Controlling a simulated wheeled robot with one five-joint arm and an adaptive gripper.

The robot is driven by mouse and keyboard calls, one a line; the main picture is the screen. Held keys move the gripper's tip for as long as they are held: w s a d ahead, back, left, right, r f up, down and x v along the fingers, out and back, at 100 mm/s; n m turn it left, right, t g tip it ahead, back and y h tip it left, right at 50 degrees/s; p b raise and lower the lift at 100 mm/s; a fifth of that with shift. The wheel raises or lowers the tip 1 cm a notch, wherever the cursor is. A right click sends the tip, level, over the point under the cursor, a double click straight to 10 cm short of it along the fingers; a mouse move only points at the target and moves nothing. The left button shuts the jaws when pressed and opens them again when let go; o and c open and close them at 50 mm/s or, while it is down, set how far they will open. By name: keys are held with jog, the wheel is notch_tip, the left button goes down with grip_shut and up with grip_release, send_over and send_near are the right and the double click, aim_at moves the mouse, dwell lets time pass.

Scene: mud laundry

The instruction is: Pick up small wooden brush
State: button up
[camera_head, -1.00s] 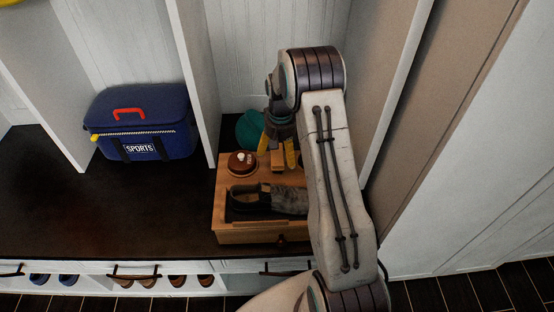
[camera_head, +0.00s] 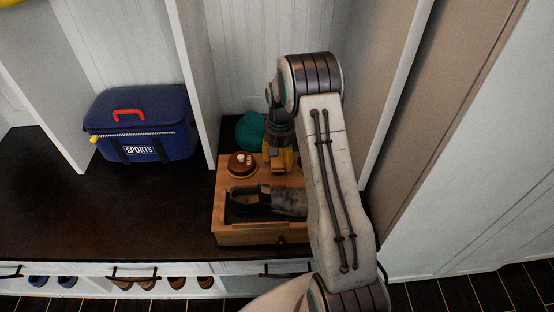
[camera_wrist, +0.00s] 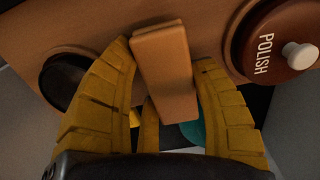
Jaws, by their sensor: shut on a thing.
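The small wooden brush (camera_wrist: 165,70) is a plain tan block in the wrist view, lying between the two yellow fingers of my gripper (camera_wrist: 166,85). The fingers are shut on it from both sides. In the head view my gripper (camera_head: 279,158) points down over the back of the wooden box (camera_head: 232,236), with the brush (camera_head: 278,168) just in front of the fingers. Whether the brush still touches the box top cannot be told.
A round brown polish tin (camera_head: 242,164) sits left of my gripper and shows close by in the wrist view (camera_wrist: 272,42). A dark shoe (camera_head: 270,202) lies in the box. A teal object (camera_head: 250,131) stands behind. A blue sports bag (camera_head: 140,125) sits left beyond a white divider (camera_head: 190,70).

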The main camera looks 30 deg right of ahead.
aim_at(282, 155)
jog(key=c, duration=0.5)
jog(key=shift+r, duration=0.1)
jog(key=shift+r, duration=0.55)
jog(key=r, duration=0.1)
jog(key=r+p, duration=0.1)
jog(key=r, duration=0.1)
jog(key=shift+s+d+r, duration=0.1)
jog(key=shift+d+r, duration=0.05)
jog(key=shift+d, duration=0.05)
jog(key=s+d+r, duration=0.2)
jog(key=d, duration=0.1)
jog(key=s+d+r, duration=0.2)
jog(key=d, duration=0.1)
jog(key=s+d+r+p, duration=0.1)
jog(key=s+d+r, duration=0.1)
jog(key=d, duration=0.1)
jog(key=shift+s+r, duration=0.2)
jog(key=shift+s, duration=0.15)
